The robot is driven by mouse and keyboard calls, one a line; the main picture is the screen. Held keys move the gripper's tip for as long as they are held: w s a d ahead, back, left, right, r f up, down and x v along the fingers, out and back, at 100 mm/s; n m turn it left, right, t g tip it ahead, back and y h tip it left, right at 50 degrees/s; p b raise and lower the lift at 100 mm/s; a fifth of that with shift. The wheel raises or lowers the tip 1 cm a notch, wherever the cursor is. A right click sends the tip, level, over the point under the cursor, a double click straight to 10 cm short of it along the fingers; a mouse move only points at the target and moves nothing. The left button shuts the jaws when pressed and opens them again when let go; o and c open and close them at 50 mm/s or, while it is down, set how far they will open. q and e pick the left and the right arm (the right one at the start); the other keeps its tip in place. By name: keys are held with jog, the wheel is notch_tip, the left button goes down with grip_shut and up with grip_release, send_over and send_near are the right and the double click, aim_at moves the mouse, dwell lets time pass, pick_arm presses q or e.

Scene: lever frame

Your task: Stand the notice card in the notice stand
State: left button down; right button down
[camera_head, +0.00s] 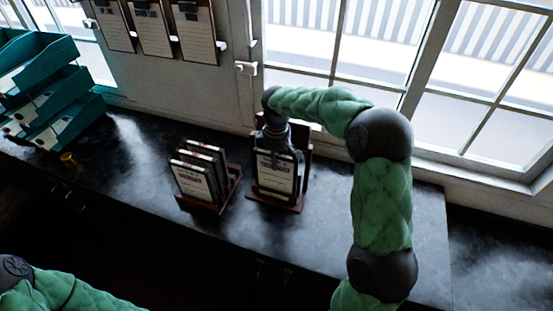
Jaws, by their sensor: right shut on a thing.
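The notice card (274,178) is a light, dark-edged card with print on its face. It stands near upright at the notice stand (277,204), a red-brown wooden stand on the dark counter. Its lower edge is at the stand's front ledge; I cannot tell whether it rests fully there. My right gripper (276,150) comes down from above and is shut on the card's top edge. The fingertips are partly hidden against the card. My left arm shows only at the bottom left corner, and its gripper is out of view.
A wooden rack (228,192) with several similar cards stands just left of the stand. Teal trays (58,110) are stacked at the far left, near a small yellow object (69,160). Clipboards (155,27) hang on the wall. The windowed wall is close behind the stand.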

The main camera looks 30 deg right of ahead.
jog(key=shift+f, duration=0.3)
jog(key=c, duration=1)
grip_release()
notch_tip(320, 180, up, 12)
jog(key=shift+r, duration=0.1)
